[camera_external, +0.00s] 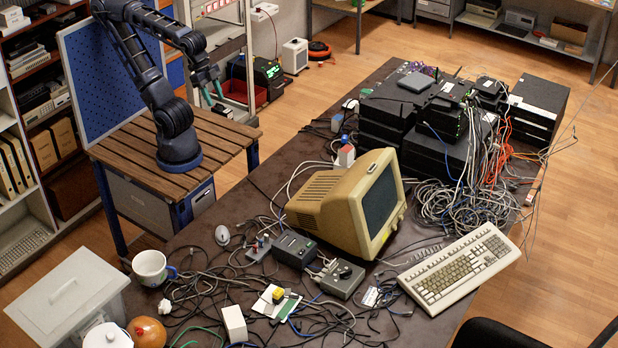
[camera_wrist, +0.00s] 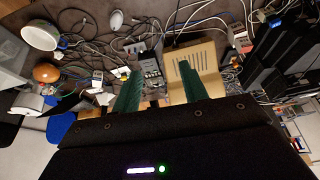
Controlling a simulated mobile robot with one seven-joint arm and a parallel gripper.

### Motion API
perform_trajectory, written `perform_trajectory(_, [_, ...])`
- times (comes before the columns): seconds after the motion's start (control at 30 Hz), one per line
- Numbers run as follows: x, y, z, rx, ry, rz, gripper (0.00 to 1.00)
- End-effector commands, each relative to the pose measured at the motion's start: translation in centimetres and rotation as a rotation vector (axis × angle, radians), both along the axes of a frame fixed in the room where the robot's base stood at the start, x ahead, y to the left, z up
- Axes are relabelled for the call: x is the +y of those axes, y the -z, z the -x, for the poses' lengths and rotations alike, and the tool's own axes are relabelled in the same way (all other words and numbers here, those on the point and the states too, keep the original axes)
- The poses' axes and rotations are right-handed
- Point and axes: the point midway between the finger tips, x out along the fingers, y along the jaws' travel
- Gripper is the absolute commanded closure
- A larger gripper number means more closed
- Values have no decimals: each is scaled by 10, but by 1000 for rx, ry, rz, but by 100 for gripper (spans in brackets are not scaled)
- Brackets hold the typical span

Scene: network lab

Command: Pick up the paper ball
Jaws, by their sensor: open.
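The paper ball (camera_external: 164,306) is a small white crumpled lump on the dark table, among black cables. It lies just in front of a white mug (camera_external: 151,268) and behind an orange-brown round object (camera_external: 147,331). In the wrist view the paper ball (camera_wrist: 58,56) appears as a small white spot at the left, between the mug (camera_wrist: 40,35) and the round object (camera_wrist: 46,73). My gripper (camera_external: 213,99) is open and empty, high up and far from the ball. Its two green fingers (camera_wrist: 159,69) point toward the table in the wrist view.
A beige monitor (camera_external: 325,205), a keyboard (camera_external: 459,269) and small grey boxes (camera_external: 343,278) crowd the table. Stacked black devices (camera_external: 440,140) stand at the back. A lidded plastic bin (camera_external: 68,296) and a white lidded pot (camera_external: 107,337) are near the ball. Loose cables cover much of the tabletop.

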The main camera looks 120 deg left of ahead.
Motion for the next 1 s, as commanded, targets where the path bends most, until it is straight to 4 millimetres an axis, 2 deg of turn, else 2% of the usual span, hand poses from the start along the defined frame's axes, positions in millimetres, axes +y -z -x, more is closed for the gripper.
perform_trajectory(0.27, [0,0,0,0,0,0,57])
perform_trajectory(0.4, [0,0,0,0,0,0,29])
perform_trajectory(0.43, [0,0,0,0,0,0,28])
perform_trajectory(0.77, [-2,0,-4,2,-4,7,28])
perform_trajectory(0.87, [-10,-1,-16,9,-19,31,28])
perform_trajectory(1.0, [-31,-1,-45,28,-61,93,28])
